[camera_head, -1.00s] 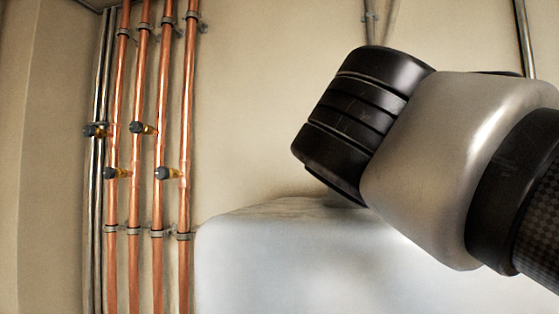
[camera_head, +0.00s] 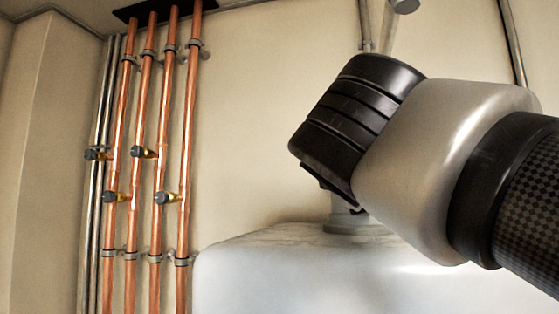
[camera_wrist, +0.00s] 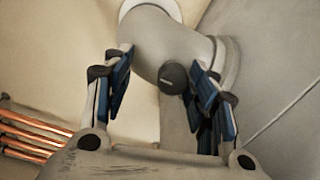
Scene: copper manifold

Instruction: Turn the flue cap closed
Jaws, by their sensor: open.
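A pale grey flue pipe (camera_wrist: 150,45) bends in an elbow in the wrist view. A dark round cap (camera_wrist: 173,77) sits on it, facing the camera. My gripper (camera_wrist: 162,82) is open, with one blue-padded finger to the left of the cap and one to the right. The right finger is close beside the cap; whether it touches cannot be told. In the head view, a grey pipe base (camera_head: 352,222) stands on the white tank (camera_head: 300,275), with its upper part hidden behind my wrist. The cap is hidden in that view.
Several vertical copper pipes (camera_head: 187,110) with dark-handled valves run up the wall at left. They also show at the lower left of the wrist view (camera_wrist: 35,135). Thin grey pipes run up the wall behind my arm. The wall between copper pipes and arm is clear.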

